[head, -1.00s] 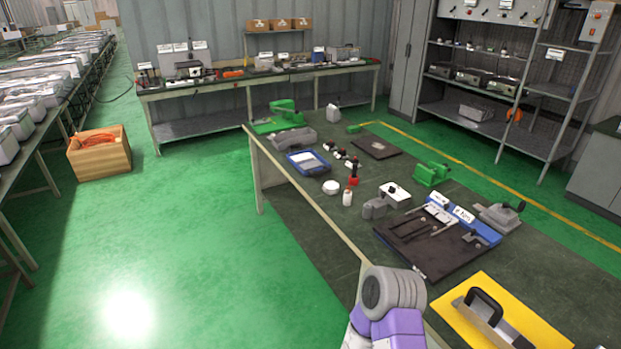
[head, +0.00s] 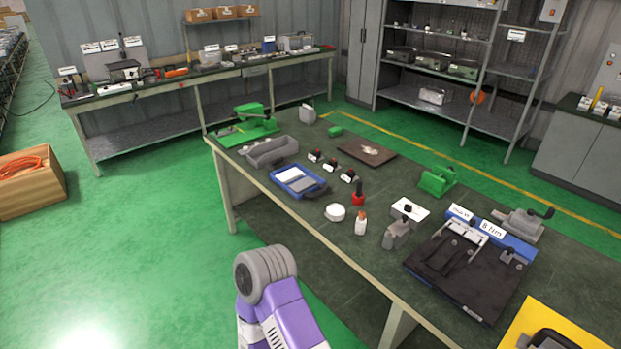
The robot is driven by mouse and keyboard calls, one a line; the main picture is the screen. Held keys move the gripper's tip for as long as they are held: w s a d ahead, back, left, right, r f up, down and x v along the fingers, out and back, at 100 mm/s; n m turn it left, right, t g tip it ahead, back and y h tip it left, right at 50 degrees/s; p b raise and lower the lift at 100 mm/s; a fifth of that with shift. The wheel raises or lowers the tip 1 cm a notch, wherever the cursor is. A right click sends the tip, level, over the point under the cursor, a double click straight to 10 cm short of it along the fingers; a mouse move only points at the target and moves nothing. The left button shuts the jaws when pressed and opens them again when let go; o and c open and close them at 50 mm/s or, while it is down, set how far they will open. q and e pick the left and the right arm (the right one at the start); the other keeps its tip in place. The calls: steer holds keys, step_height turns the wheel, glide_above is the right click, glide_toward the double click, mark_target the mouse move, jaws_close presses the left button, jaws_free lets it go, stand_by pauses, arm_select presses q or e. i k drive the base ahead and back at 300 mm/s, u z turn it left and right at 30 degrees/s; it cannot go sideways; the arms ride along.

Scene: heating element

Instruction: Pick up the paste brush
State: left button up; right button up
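I cannot make out a paste brush for sure at this size. Small items stand near the middle of the bench: a red item with a dark upright handle (head: 358,194), a white bottle with an orange top (head: 361,224) and a white round tub (head: 335,212). A dark plate (head: 367,152) with a small pale thing on it lies farther back. One of my arms, purple with a grey ribbed joint, rises at the bottom, left of the bench's near edge. No gripper fingers show in the head view.
The green-topped bench (head: 340,270) also holds a blue tray (head: 298,181), a grey bin (head: 272,151), a green press (head: 248,124), a black fixture board (head: 465,270) and a yellow mat (head: 560,330). A wooden crate (head: 30,185) stands on the floor at left.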

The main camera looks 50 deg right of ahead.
mark_target(359, 184)
steer(key=z, duration=0.5)
steer(key=i, duration=1.45)
steer(key=z, duration=1.15)
